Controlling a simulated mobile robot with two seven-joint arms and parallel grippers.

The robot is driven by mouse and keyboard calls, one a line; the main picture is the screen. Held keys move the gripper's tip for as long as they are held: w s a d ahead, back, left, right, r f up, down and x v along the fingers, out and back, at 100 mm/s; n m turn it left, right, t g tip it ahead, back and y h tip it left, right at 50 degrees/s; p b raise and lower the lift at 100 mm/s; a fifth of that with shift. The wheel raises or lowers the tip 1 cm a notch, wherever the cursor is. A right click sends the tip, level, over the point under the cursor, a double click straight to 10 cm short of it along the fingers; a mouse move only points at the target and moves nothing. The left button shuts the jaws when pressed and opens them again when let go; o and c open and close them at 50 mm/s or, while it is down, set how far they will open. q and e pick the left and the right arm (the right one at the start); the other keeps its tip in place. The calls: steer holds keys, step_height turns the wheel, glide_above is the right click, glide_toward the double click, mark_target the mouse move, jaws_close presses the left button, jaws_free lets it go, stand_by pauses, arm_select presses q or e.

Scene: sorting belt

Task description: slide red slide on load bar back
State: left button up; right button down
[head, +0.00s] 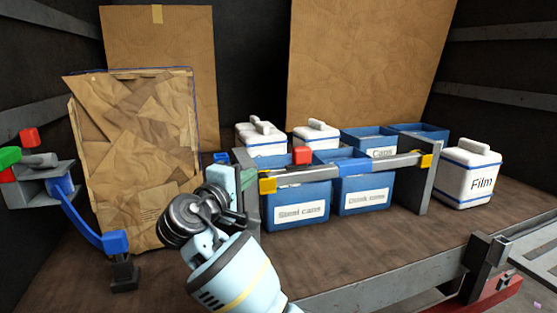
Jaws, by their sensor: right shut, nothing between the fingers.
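The load bar (395,164) is a grey rail across the front of the bins, with yellow blocks at both ends. The red slide (303,156) sits on it, left of its middle. My left gripper is not in view.
Blue bins labelled for cans (297,203) stand under and behind the bar. White lidded boxes stand behind, and a white Film box (467,175) stands at right. A wrapped cardboard stack (135,155) and a blue-handled lever (114,242) are at left.

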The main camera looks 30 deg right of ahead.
mark_target(271, 176)
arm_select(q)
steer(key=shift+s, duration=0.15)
arm_select(e)
steer(key=shift+s, duration=0.15)
steer(key=x, duration=1)
steer(key=shift+d, duration=0.2)
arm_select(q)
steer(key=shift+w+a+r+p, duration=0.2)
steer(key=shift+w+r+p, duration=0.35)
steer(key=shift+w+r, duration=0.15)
arm_select(e)
steer(key=d, duration=0.3)
steer(key=shift+s+d, duration=0.2)
steer(key=shift+s, duration=0.15)
